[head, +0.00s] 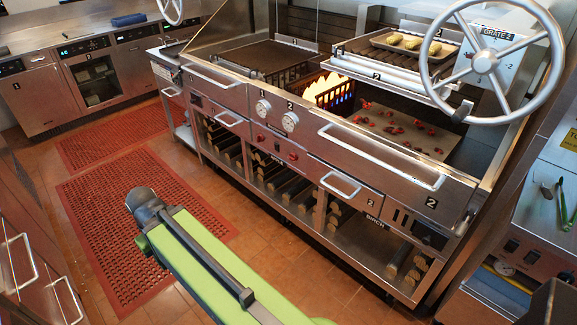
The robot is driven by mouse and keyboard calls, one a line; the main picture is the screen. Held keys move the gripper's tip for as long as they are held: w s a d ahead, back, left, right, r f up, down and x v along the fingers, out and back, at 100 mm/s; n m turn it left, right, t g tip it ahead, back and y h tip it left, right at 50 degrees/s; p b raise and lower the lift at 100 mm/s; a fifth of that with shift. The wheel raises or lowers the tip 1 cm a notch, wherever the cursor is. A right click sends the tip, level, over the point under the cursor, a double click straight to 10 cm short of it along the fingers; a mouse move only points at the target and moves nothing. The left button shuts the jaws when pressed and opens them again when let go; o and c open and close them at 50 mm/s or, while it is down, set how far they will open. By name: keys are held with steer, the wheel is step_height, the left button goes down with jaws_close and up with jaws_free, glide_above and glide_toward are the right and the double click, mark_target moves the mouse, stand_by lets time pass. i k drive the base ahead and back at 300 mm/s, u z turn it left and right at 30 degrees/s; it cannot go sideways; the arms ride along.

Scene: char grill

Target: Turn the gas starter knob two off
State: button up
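The grill's front panel carries two round pale dials, the left one (263,106) marked 1 and the right one (290,122) marked 2. Below them are two small red knobs, a left one (261,139) and a right one (292,156). I cannot tell which control is the gas starter knob two, nor its turn angle. Flames (328,87) burn in a black basket behind the panel, with blue light at its right end. My green arm (215,260) reaches across the front, its grey joint at the left, apart from the panel. My gripper's fingers do not show.
A large handwheel (488,62) stands at the upper right. Red embers (405,130) lie on the right grill bed. A tray of food (410,44) sits on the right grate. Drawer handles (340,184) stick out from the grill front. Red mats (125,220) cover clear floor at left.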

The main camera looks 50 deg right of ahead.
mark_target(293, 156)
steer(key=z, duration=0.15)
steer(key=i, duration=0.95)
steer(key=u, duration=0.05)
